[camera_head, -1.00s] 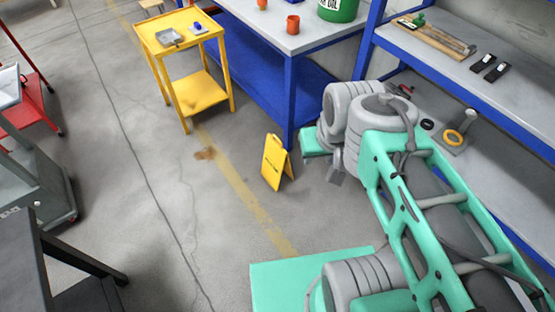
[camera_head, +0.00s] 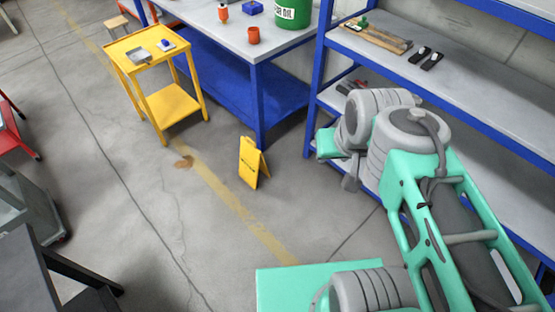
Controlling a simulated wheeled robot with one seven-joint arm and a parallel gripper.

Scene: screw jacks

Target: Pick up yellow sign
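The yellow sign (camera_head: 249,163) is a folded A-frame floor sign standing upright on the concrete, close to the front leg of the blue workbench. Dark markings on its face are too small to read. My arm reaches in from the lower right. Its end, with my gripper (camera_head: 351,181), is to the right of the sign and apart from it. The gripper is small and mostly hidden by my arm, so its fingers cannot be made out.
A blue workbench (camera_head: 215,32) stands behind the sign. A yellow cart (camera_head: 170,103) is to its left. Blue shelving (camera_head: 470,85) is on the right, close to my arm. A dark table (camera_head: 45,275) is at lower left. The floor left of and before the sign is clear.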

